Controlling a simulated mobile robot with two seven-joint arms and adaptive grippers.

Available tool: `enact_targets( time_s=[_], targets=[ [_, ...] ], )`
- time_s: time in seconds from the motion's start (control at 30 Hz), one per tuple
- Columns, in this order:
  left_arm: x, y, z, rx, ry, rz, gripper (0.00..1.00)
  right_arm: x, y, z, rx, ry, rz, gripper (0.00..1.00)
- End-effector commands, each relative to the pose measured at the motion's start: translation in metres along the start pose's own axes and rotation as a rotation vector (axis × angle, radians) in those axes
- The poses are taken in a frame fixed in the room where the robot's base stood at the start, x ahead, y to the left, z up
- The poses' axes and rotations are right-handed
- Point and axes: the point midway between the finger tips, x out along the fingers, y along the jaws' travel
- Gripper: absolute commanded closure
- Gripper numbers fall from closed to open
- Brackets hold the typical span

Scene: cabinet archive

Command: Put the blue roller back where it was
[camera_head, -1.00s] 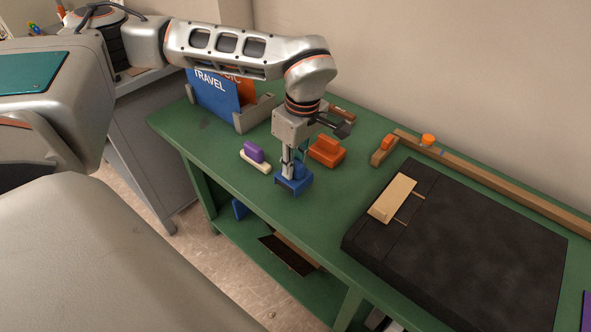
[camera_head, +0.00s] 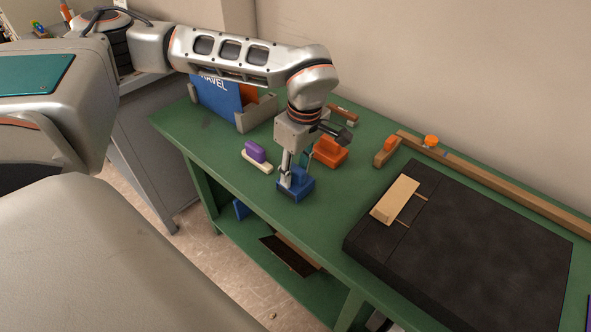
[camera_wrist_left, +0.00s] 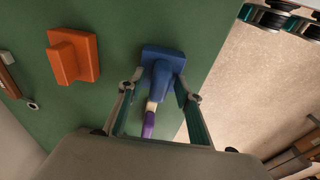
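The blue roller (camera_head: 296,189) rests on the green tabletop near its front edge. It looks like a flat blue base with a raised grip; it also shows in the left wrist view (camera_wrist_left: 160,72). My left gripper (camera_head: 297,176) is right over it, pointing down. In the left wrist view the fingers (camera_wrist_left: 158,84) stand spread on either side of the grip, apparently without squeezing it. The fingers hide part of the roller in the head view. My right gripper is not in view.
An orange block tool (camera_head: 328,152) stands just behind the roller. A purple-topped cream tool (camera_head: 257,155) lies to the left. A blue TRAVEL folder (camera_head: 217,97) stands in a grey holder. A large black board (camera_head: 480,240) fills the right; green tabletop (camera_head: 345,195) lies bare between.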

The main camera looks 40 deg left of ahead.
Motion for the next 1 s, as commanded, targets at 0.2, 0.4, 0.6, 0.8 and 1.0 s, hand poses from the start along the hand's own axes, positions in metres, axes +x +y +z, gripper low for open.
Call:
enact_targets(
  time_s=[0.2,0.4,0.6,0.8,1.0],
  targets=[
    [-0.041,0.002,0.000,0.000,0.000,0.010,0.66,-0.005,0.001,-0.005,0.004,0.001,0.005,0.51],
    [-0.083,0.002,-0.001,-0.001,0.000,0.010,0.66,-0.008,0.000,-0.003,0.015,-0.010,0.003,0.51],
    [-0.110,0.001,0.000,0.000,0.000,0.006,0.66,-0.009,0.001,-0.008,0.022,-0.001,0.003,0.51],
    [-0.119,0.000,0.000,0.000,0.000,0.002,0.66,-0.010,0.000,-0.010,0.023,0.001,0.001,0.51],
    [-0.119,0.000,0.000,0.000,0.000,0.001,0.66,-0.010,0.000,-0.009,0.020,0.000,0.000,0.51]
  ],
)
